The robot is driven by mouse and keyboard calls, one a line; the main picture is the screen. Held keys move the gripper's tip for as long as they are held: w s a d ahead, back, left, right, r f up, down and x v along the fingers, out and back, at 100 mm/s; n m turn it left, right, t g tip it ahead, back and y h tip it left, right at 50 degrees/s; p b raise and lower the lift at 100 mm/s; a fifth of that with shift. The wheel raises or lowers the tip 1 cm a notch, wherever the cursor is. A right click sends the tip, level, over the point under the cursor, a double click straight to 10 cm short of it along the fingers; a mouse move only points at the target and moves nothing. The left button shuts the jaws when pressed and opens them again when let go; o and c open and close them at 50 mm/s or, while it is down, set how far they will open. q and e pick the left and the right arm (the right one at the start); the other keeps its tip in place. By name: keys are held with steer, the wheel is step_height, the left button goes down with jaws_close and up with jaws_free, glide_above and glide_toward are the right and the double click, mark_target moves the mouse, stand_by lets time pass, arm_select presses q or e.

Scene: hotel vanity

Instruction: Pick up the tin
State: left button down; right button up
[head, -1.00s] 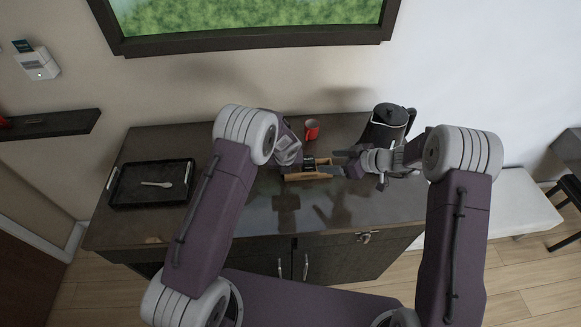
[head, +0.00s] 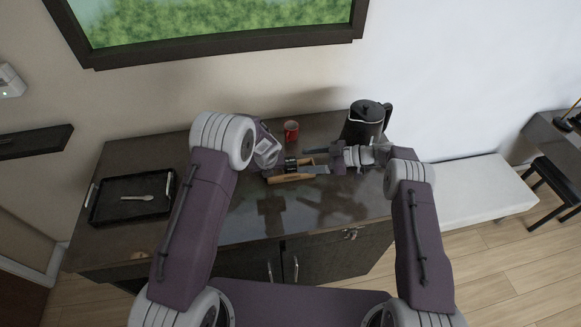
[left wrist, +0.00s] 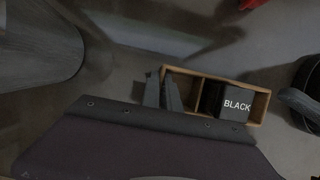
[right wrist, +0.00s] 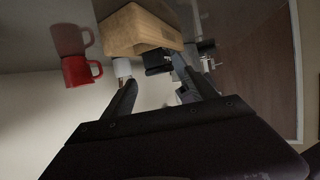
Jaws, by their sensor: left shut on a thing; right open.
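The black tin, labelled "BLACK" (left wrist: 236,104), sits in a compartment of a small wooden box (left wrist: 187,92) on the vanity top. In the head view the tin (head: 291,164) shows above the box's front wall (head: 291,179). My left gripper (left wrist: 164,92) has its fingers close together at the box's end wall, apart from the tin, and is shut on the box. My right gripper (head: 313,160) is open, with its fingers pointing left toward the tin from the right. In the right wrist view its spread fingers (right wrist: 156,85) are near the box (right wrist: 140,32).
A red mug (head: 291,131) stands behind the box. A dark kettle (head: 362,125) stands behind my right gripper. A black tray (head: 106,205) with a pale spoon (head: 138,198) lies at the left. The vanity top between tray and box is mostly clear.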

mark_target(293, 161)
steer(key=x, duration=0.6)
steer(key=shift+a+r, duration=0.1)
steer(key=shift+a, duration=0.25)
steer(key=c, duration=1.3)
